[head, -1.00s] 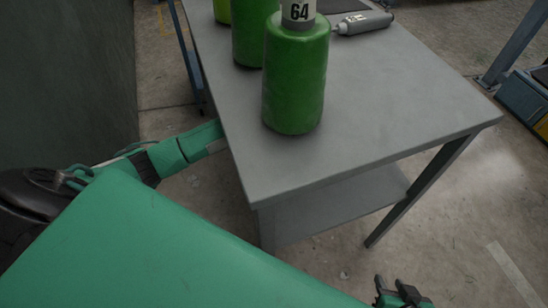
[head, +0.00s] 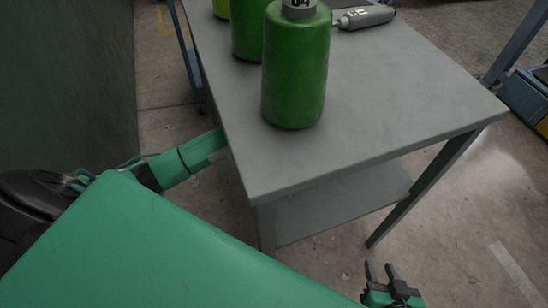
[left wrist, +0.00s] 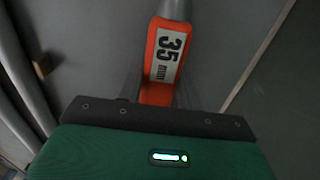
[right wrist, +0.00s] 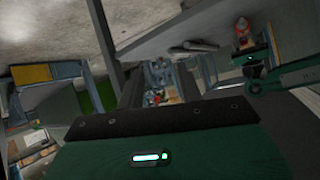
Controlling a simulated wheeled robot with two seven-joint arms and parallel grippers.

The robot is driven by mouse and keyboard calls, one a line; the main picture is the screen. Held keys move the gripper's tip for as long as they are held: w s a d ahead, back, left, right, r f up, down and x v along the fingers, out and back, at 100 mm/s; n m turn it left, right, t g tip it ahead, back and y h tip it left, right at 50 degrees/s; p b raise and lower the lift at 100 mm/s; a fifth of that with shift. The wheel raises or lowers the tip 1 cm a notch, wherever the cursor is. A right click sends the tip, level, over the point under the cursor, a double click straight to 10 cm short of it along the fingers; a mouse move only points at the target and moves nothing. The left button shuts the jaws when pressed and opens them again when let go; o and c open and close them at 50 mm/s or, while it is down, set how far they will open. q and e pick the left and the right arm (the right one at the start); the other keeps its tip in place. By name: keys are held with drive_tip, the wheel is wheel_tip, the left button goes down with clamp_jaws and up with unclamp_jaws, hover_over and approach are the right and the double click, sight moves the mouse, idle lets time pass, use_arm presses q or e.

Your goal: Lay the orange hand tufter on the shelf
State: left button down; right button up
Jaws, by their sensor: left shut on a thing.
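The orange hand tufter (left wrist: 162,55), with a white "35 mm" label and a grey upper part, is between the fingers of my left gripper (left wrist: 158,95), which is shut on it. In the head view the left gripper and tufter are hidden behind the table's left edge; only the green forearm shows. In the right wrist view the tufter (right wrist: 242,32) appears small at the end of my left arm, close to a grey surface. Contact cannot be told. The shelf (head: 340,207) is the grey board under the table. My right gripper (head: 386,271) is empty, its fingers apart, over the floor.
The grey tabletop (head: 400,95) carries a large green cone (head: 296,75), more green cones behind it and a grey tool (head: 365,17) at the back. A table leg (head: 425,190) stands at the shelf's right front. Dark grey cylinders (right wrist: 195,46) show in the right wrist view.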

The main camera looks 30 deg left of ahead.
use_arm(q)
drive_tip(key=c, duration=0.9)
unclamp_jaws()
use_arm(e)
drive_tip(key=shift+a, duration=0.1)
use_arm(q)
drive_tip(key=shift+r, duration=0.25)
wheel_tip(320, 180, up, 7)
drive_tip(key=shift+f+p, duration=0.15)
drive_tip(key=shift+p, duration=0.55)
drive_tip(key=shift+r, duration=0.25)
use_arm(e)
drive_tip(key=shift+s+d+f+g+h, duration=0.1)
drive_tip(key=shift+s+d+g+h, duration=0.15)
drive_tip(key=shift+d+g, duration=0.3)
drive_tip(key=shift+s+d+g+h, duration=0.15)
drive_tip(key=shift+d+g+h, duration=0.15)
drive_tip(key=shift+d, duration=0.35)
